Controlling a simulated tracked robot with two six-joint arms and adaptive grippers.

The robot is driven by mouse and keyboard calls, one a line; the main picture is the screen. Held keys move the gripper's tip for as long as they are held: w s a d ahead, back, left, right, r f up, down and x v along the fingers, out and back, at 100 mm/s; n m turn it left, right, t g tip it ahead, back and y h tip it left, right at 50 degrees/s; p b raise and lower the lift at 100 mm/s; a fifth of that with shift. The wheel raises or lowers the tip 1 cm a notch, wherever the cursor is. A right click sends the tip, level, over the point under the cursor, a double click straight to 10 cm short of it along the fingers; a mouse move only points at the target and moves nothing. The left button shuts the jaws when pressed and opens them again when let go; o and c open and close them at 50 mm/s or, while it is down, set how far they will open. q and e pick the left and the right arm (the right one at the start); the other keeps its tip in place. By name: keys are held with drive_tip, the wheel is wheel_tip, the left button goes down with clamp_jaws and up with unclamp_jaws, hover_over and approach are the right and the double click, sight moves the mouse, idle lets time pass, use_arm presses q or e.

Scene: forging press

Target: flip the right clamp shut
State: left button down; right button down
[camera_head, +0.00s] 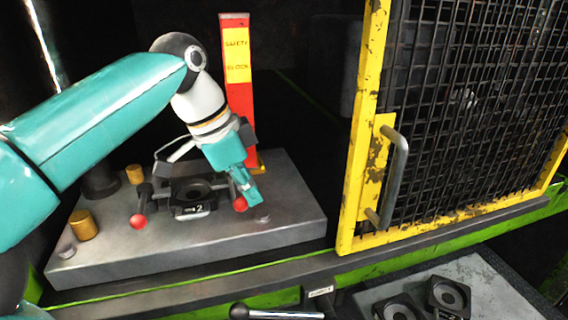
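The right clamp's red ball knob (240,204) shows at the right side of the dark die holder (194,196), low and close to the metal plate. My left gripper (251,192) reaches down from above, with its fingertips right beside and partly over this knob. I cannot tell whether the fingers are closed on the knob or only touching it. The gripper hides most of the right clamp's arm. The left clamp's red knob (138,221) stands out at the left of the holder, on a dark lever. My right gripper is not in view.
The grey bolster plate (270,235) carries brass pegs (82,224). A red and yellow safety block (237,80) stands right behind my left gripper. A yellow mesh gate (362,130) with a grey handle (396,175) is at right. Dark dies (447,297) lie on a front tray.

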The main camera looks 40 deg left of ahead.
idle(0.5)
use_arm(q)
drive_tip(key=shift+s+a+r, duration=0.15)
drive_tip(key=shift+a+r, duration=0.05)
drive_tip(key=shift+r, duration=0.45)
drive_tip(key=shift+v, duration=3)
drive_tip(key=shift+s, duration=0.1)
